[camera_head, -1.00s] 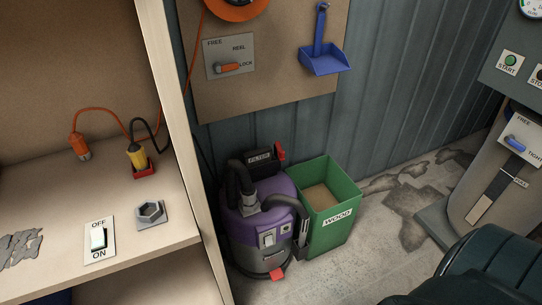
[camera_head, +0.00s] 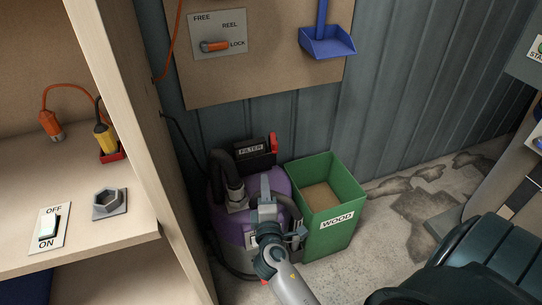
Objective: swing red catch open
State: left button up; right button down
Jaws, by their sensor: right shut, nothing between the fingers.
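The red catch (camera_head: 274,143) is a small red piece on the right side of the black box labelled FILTER (camera_head: 252,150), on top of the purple and grey vacuum (camera_head: 219,215). It stands roughly upright against the box. My right gripper (camera_head: 265,180) is shut and empty. It reaches up from the bottom of the picture in front of the vacuum and shows just below the filter box and catch, with a visible gap in the picture. It hides part of the vacuum's front and hose. My left gripper is not in view.
A green WOOD bin (camera_head: 345,225) stands close to the right of the vacuum. A wooden shelf unit (camera_head: 120,110) with a wall edge is on the left. A board with a reel lever (camera_head: 214,46) and blue dustpan (camera_head: 327,43) hangs behind. A dark green padded object (camera_head: 480,260) fills the lower right.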

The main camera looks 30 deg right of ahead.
jog(key=shift+w, duration=0.1)
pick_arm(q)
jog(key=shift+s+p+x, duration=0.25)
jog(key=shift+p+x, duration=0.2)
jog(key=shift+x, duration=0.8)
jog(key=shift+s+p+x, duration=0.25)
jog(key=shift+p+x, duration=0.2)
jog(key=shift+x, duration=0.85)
pick_arm(e)
jog(key=s+d+x, duration=0.1)
jog(key=d+x, duration=0.1)
jog(key=x, duration=1)
jog(key=shift+d, duration=0.35)
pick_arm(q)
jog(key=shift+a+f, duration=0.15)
pick_arm(e)
jog(key=shift+w, duration=0.1)
